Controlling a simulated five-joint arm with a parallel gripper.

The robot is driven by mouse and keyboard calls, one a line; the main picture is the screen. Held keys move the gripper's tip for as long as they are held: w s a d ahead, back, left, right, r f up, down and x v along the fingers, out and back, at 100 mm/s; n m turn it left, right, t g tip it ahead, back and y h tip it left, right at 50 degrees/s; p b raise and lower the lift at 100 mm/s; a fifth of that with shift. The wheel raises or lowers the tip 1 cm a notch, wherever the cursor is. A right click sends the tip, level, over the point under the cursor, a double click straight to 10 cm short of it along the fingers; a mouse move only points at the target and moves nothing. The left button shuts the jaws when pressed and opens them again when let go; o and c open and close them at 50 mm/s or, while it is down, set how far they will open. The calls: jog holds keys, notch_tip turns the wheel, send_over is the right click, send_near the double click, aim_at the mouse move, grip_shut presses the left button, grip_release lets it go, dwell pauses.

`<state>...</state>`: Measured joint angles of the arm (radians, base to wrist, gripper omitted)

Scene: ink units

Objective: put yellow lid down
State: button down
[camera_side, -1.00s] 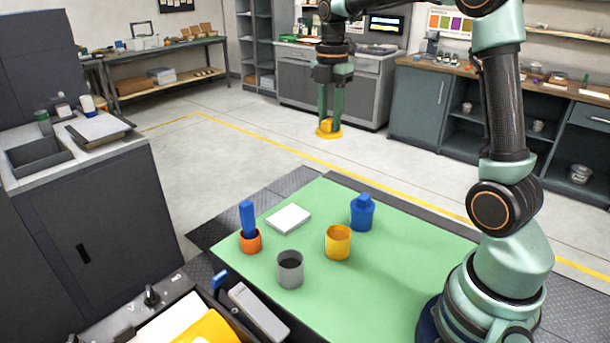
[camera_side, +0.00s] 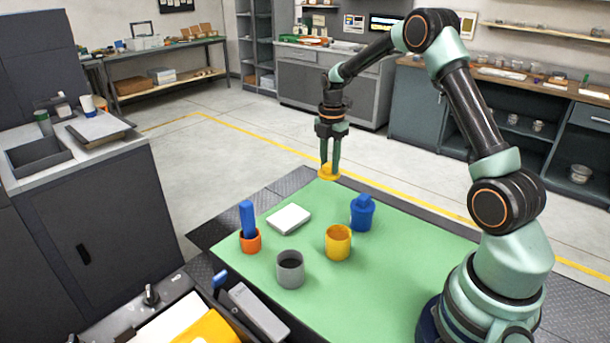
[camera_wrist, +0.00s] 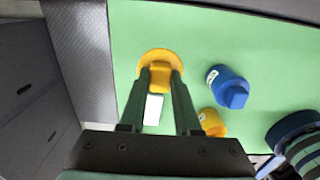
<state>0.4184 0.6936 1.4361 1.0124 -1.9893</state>
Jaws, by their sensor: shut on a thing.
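My gripper (camera_side: 330,168) is shut on the yellow lid (camera_side: 329,175) and holds it in the air over the far edge of the green mat (camera_side: 395,262). In the wrist view the lid (camera_wrist: 157,60) sits between my fingertips (camera_wrist: 160,74), its round flange showing beyond them. The yellow cup (camera_side: 338,243) stands open on the mat, below the lid in the side view. It shows partly in the wrist view (camera_wrist: 212,122).
A blue lidded pot (camera_side: 362,213) stands right of the yellow cup. A grey cup (camera_side: 290,270), an orange cup (camera_side: 250,242) with a blue-handled item (camera_side: 247,219) and a white block (camera_side: 289,218) are also on the mat. The mat's right part is clear.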

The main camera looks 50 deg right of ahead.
aim_at(328, 199)
jog(key=shift+f, duration=4.2)
jog(key=c, duration=0.6)
grip_release()
jog(key=shift+f, duration=0.1)
